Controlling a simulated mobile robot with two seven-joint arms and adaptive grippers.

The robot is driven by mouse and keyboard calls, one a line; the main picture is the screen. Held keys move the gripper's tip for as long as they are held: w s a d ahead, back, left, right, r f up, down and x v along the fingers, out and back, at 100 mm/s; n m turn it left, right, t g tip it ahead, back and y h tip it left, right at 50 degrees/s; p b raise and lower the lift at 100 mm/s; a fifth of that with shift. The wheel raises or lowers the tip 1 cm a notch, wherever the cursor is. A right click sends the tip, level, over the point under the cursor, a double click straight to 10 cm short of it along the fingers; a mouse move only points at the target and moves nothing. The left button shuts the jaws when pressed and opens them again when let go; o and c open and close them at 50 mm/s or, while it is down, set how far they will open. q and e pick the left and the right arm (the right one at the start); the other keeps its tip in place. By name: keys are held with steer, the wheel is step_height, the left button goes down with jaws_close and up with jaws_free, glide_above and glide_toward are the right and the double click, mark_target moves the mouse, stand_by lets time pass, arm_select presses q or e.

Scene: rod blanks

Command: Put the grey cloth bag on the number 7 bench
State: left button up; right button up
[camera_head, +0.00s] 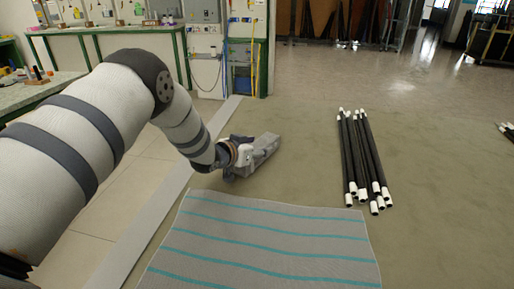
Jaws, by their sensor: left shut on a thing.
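My left gripper (246,156) reaches in from the left on its white and dark-banded arm. It is shut on a light grey thing that I take for the grey cloth bag (265,147), held out past the fingers above the floor. The fingers are small and partly hidden, so the exact grasp is unclear. A long bench (110,28) with a pale top and green legs stands at the back left, and part of another pale bench (40,92) shows at the left edge. I cannot read a number 7 on either. My right gripper is out of view.
A grey mat (265,242) with teal stripes lies on the floor in front. Several black rods (362,160) with white ends lie to its right. A green-framed cabinet (247,65) stands behind the gripper.

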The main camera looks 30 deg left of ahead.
arm_select(q)
steer(key=o, duration=1.2)
steer(key=shift+f, duration=0.15)
steer(key=shift+o, duration=0.2)
steer(key=shift+r, duration=0.3)
steer(key=p+v, duration=0.1)
steer(key=v, duration=0.1)
steer(key=r+p+v, duration=0.1)
steer(key=v, duration=0.2)
steer(key=shift+w, duration=0.1)
steer(key=v, duration=0.3)
steer(key=f+v, duration=0.1)
steer(key=v, duration=0.2)
steer(key=shift+s, duration=0.3)
steer(key=shift+s+r, duration=0.1)
steer(key=shift+s, duration=0.2)
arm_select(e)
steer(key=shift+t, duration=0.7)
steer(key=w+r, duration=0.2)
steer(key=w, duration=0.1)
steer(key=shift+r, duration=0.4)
